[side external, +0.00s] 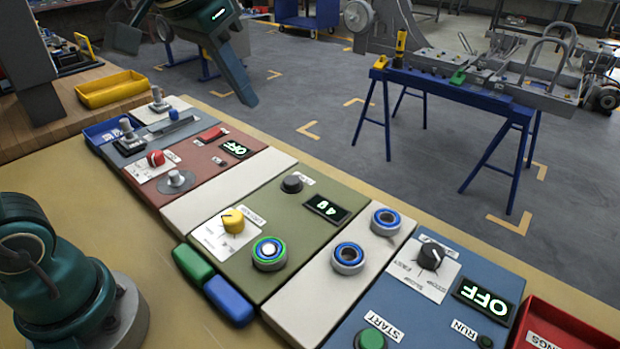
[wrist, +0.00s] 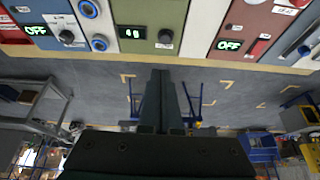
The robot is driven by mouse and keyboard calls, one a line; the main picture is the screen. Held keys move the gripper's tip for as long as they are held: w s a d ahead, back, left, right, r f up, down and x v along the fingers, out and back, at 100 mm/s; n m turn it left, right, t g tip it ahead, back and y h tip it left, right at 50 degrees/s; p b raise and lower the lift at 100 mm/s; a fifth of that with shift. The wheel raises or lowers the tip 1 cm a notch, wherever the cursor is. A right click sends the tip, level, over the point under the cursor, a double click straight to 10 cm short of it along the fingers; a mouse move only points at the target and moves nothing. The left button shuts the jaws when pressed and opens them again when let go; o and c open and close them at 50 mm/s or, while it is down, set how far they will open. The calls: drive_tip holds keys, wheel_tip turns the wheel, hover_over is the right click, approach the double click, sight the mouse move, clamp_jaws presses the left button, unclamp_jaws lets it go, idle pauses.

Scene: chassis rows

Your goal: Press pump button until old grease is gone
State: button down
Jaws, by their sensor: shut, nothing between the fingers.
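The olive-green panel (side external: 277,217) carries a round button (side external: 268,252) with a pale centre, a blue ring and a lit green rim. I cannot read a label that names it as the pump button. No grease is clearly visible. My gripper (side external: 246,98) is shut and empty, high and beyond the panels' far edge. In the wrist view, my gripper (wrist: 160,74) points towards the panels, and the display (wrist: 131,32) shows near the top.
Two blue-ringed bearings (side external: 348,257) sit on the white strip beside the panel. A green block (side external: 193,263) and a blue block (side external: 229,299) lie at its near edge. The blue panel (side external: 400,304) has an OFF display; the red panel (side external: 190,158) is beyond.

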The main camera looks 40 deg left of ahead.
sight(293, 179)
drive_tip(key=w+a+f+g, duration=0.1)
drive_tip(key=w+f, duration=0.3)
drive_tip(key=w, duration=0.2)
drive_tip(key=shift+a+f+g, duration=0.15)
drive_tip(key=shift+f+g, duration=0.15)
drive_tip(key=shift+f, duration=0.1)
drive_tip(key=x, duration=1.3)
drive_tip(key=shift+s, duration=0.35)
drive_tip(key=shift+f, duration=0.5)
